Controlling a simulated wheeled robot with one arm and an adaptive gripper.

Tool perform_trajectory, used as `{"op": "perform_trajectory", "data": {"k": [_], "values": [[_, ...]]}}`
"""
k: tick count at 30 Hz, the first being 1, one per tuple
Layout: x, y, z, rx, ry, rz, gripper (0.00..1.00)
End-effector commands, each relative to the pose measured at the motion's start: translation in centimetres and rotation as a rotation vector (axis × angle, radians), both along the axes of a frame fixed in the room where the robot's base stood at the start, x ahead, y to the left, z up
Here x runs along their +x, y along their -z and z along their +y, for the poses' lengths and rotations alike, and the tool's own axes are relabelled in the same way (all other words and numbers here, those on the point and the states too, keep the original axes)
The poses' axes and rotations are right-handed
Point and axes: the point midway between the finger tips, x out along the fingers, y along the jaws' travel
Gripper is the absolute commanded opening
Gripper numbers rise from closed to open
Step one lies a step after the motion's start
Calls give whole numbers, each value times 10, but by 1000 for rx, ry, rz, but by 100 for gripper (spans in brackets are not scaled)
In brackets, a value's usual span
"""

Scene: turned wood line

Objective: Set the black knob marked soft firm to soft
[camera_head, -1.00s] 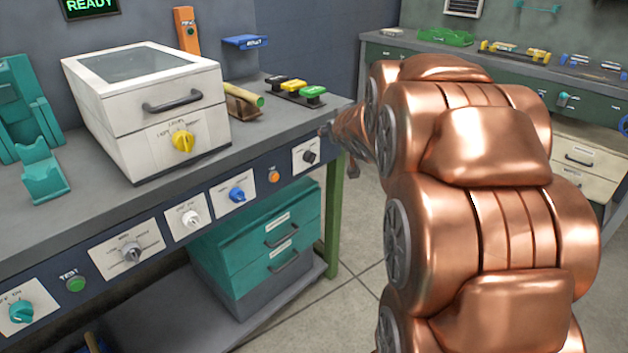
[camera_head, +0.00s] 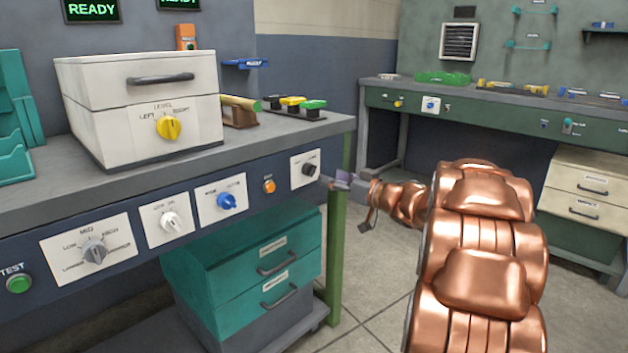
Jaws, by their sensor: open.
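The black knob (camera_head: 309,169) sits on a white plate at the right end of the bench's dark front panel. Its markings are too small to read, and I cannot tell its setting. My gripper (camera_head: 333,181) is just right of the knob plate, near the green bench leg, and appears apart from the knob. It is open and holds nothing visible. My copper arm reaches in from the right.
Left along the panel are an orange button (camera_head: 269,186), a blue knob (camera_head: 227,201), a white knob (camera_head: 171,222) and a grey knob (camera_head: 95,251). A teal drawer unit (camera_head: 245,275) stands below. Open floor lies to the right of the green leg (camera_head: 336,240).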

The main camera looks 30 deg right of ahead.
Motion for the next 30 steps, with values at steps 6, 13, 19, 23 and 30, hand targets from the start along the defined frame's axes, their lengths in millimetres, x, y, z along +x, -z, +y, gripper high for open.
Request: {"op": "perform_trajectory", "data": {"k": [6,13,19,23,30], "values": [[28,4,8,1,-3,0,61],[57,2,15,-2,-3,-1,61],[69,0,17,-1,1,-1,61],[71,-1,17,-1,2,-1,61],[71,-1,17,-1,2,0,54]]}}
